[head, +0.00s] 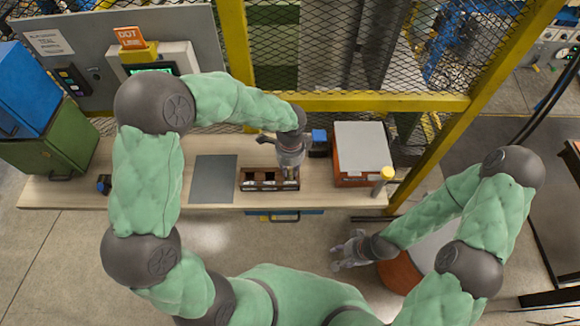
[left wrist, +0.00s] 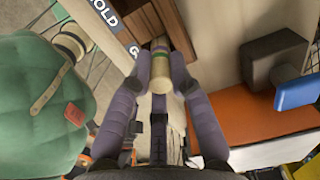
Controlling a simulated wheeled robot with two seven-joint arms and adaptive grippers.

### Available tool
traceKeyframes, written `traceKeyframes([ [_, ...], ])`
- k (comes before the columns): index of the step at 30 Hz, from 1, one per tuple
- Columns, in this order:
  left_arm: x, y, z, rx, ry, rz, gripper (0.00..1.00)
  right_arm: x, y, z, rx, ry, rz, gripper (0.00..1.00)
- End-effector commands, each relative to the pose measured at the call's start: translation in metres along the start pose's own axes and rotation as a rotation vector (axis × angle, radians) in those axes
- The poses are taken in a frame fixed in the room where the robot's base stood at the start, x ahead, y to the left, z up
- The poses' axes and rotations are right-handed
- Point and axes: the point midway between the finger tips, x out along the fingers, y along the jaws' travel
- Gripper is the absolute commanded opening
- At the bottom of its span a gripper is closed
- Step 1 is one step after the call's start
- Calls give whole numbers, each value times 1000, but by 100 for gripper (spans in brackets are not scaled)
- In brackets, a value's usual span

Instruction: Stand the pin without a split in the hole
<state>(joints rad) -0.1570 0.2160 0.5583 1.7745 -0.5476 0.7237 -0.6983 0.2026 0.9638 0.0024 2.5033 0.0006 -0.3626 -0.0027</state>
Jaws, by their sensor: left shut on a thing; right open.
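My left gripper (head: 288,172) is over the right part of a dark wooden box with compartments (head: 256,188) on the bench. In the left wrist view the left gripper (left wrist: 160,62) is shut on a pale turned pin (left wrist: 161,76) with a green band. I see no split on its visible side; the rest is hidden. I cannot tell whether the pin is inside a hole. My right gripper (head: 343,252) is open and empty, over the floor in front of the bench.
A grey plate (head: 213,178) lies left of the box. Right of it stand a dark block with blue (head: 319,140), an orange case with a pale top (head: 360,142) and a yellow-capped container (head: 384,180). Yellow-framed mesh runs behind.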

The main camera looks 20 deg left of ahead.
Motion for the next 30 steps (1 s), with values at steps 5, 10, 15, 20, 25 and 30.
traceKeyframes([
  [5,-1,0,0,0,0,0,45,0,0,0,0,0,0,48],
  [10,-1,0,0,0,0,0,45,0,0,0,0,0,0,48],
  [15,-4,0,0,0,0,-1,45,-3,-1,0,0,0,0,48],
  [20,-22,-1,0,-1,1,-4,45,-10,-4,0,0,0,0,48],
  [25,-57,-1,0,0,1,-5,45,-15,-5,0,0,0,0,48],
  [30,-91,-1,0,0,2,-4,45,-19,-7,1,0,0,0,48],
])
